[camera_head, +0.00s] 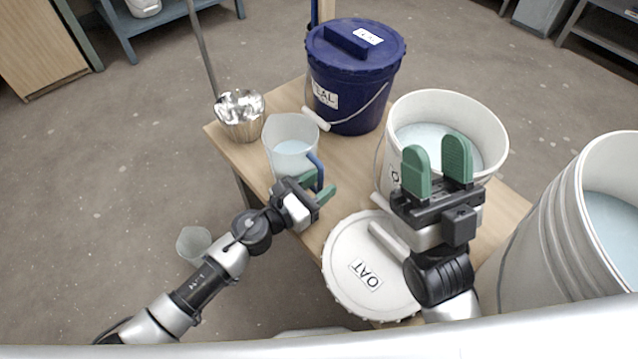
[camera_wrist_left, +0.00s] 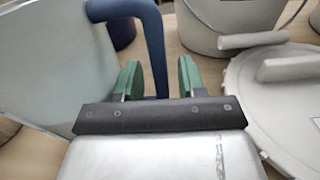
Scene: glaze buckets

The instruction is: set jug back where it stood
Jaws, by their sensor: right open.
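The jug (camera_head: 291,143) is pale and translucent, with a blue handle and pale contents. It appears to stand upright on the wooden table, near its left edge. My left gripper (camera_head: 318,187) is at the handle side of the jug. In the left wrist view its green fingers (camera_wrist_left: 159,80) are apart, with the blue handle (camera_wrist_left: 155,45) between or just beyond them and gaps on both sides. The jug's wall (camera_wrist_left: 50,70) fills the left of that view. My right gripper (camera_head: 437,168) is open and empty, in front of the open white bucket (camera_head: 449,104).
A lidded blue bucket (camera_head: 352,80) and a metal cup (camera_head: 239,115) stand beyond the jug. A white lid marked OAT (camera_head: 350,282) lies nearer. A large white bucket (camera_head: 565,225) is at right. A translucent container (camera_head: 193,245) is low at left.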

